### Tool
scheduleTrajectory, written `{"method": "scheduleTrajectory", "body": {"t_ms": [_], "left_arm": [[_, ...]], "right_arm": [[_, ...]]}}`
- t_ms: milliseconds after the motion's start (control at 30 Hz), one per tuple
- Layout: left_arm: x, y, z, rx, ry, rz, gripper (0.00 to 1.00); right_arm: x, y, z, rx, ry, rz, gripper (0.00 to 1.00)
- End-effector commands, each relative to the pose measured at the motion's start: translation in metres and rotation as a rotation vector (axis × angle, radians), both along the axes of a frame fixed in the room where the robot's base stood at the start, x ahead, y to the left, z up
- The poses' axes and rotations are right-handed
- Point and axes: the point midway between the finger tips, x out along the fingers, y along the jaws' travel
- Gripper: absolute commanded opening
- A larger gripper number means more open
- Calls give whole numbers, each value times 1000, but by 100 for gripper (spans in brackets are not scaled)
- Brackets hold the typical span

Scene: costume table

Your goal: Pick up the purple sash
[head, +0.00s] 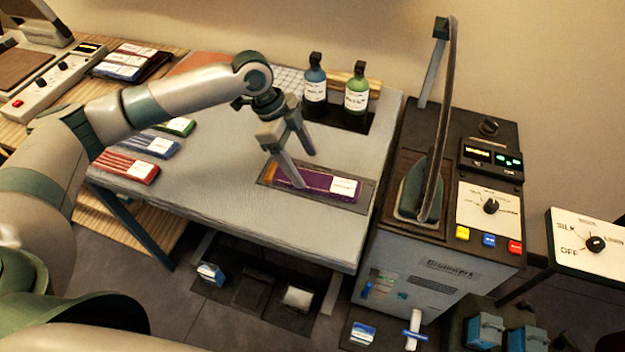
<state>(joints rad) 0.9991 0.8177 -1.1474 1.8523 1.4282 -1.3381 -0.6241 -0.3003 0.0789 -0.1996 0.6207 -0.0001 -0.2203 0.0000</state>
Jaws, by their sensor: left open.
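The purple sash (326,187) lies folded flat in a dark shallow tray (366,197) near the right front of the grey table. It has a white label at its right end and an orange part at its left end. My left gripper (304,170) points down over the left part of the sash, fingers apart. I cannot tell whether the fingers touch the sash. My right gripper is not in view.
A blue bottle (315,86) and a green bottle (356,92) stand behind the sash. Folded red (128,166), blue (152,145) and green (176,126) cloths lie on the left. An iron (421,190) stands on the machine to the right. The table's middle is clear.

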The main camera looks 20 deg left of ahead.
Motion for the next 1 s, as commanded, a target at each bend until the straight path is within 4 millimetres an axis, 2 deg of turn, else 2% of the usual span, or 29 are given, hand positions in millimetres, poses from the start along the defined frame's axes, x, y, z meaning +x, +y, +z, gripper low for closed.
{"method": "scheduleTrajectory", "body": {"t_ms": [267,433,633,1000], "left_arm": [[1,-3,-8,1,2,-1,69],[2,-9,-27,1,4,1,69],[2,-16,-46,1,1,0,69],[3,-17,-49,0,0,0,69]], "right_arm": [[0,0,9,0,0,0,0],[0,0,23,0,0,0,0],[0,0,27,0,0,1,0],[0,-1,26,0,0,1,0]]}}
